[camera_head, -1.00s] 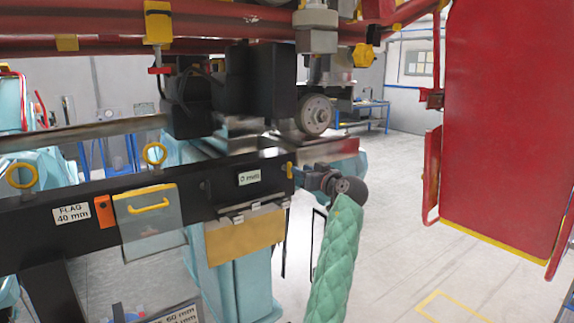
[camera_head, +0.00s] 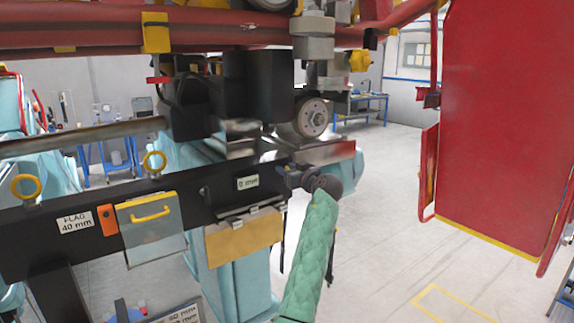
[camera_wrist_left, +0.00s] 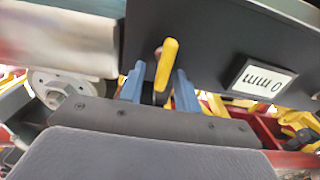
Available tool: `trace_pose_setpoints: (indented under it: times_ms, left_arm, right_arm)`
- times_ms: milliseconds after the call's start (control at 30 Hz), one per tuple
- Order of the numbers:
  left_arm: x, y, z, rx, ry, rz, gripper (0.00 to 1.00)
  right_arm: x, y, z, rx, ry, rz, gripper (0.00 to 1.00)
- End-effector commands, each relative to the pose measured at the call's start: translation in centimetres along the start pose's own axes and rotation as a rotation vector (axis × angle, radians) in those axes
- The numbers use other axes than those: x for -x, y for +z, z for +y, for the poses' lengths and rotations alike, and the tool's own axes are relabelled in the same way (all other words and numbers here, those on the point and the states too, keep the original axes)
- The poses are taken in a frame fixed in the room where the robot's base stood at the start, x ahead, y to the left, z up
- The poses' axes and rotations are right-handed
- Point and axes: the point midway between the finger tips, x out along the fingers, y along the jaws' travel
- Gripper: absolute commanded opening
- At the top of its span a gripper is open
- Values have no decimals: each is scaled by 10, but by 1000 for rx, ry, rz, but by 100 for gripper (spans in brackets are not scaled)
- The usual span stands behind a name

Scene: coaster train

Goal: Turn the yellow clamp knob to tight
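The yellow clamp knob (camera_wrist_left: 167,64) shows in the left wrist view as a narrow upright yellow lever on the dark face of the black beam. My left gripper (camera_wrist_left: 158,76) has its two blue fingers on either side of the knob, with gaps visible between knob and fingers. In the head view my left gripper (camera_head: 285,174) is at the right end of the black beam (camera_head: 205,191), beside the "0 mm" label (camera_head: 247,183). The knob is hidden there behind the gripper. My right gripper is in neither view.
A clear flap with a yellow handle (camera_head: 150,215) and a tan plate (camera_head: 243,237) hang on the beam. Red pipes (camera_head: 230,33) run overhead. A wheel (camera_head: 311,117) sits above the gripper. A large red panel (camera_head: 500,130) stands at the right, with open floor before it.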

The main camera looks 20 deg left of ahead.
Motion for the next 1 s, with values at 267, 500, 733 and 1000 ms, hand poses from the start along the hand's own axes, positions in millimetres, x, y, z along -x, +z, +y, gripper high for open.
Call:
trace_pose_setpoints:
  times_ms: [267, 500, 733, 1000]
  left_arm:
    - [-4, 1, 0, 0, 1, 0, 33]
    - [-4, 0, 0, 0, 0, 0, 5]
    - [-4, 0, 0, -2, 1, 0, 0]
    - [-3, 3, 2, -66, 1, 1, 0]
  right_arm:
    - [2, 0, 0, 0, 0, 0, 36]
    - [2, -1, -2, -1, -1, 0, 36]
    - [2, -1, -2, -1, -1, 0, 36]
    - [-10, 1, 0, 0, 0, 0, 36]
